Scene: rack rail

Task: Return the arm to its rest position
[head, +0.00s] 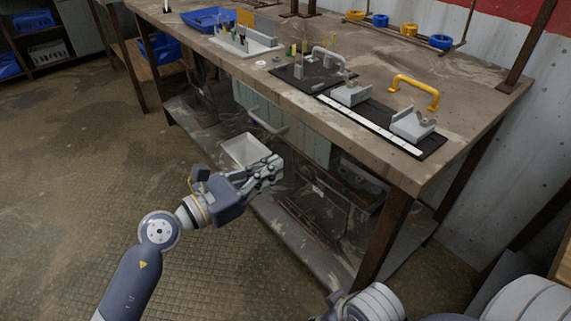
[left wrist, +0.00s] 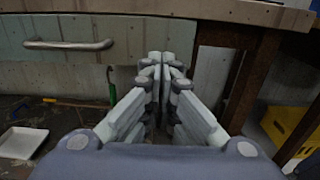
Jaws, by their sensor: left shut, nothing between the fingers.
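My left gripper (head: 268,170) hangs in front of the workbench, below the level of its top, and is shut and empty. In the left wrist view my left gripper's fingers (left wrist: 165,62) meet in front of the bench's drawer side. My left arm reaches in from the lower left of the head view. Part of my right arm shows at the bottom right of the head view, but its gripper is out of the picture.
The workbench (head: 460,100) carries a black mat with two grey brackets (head: 411,124), a yellow handle (head: 415,90) and a blue tray (head: 208,19). A white tray (head: 243,150) lies on the lower shelf. The floor (head: 70,170) on the left is clear.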

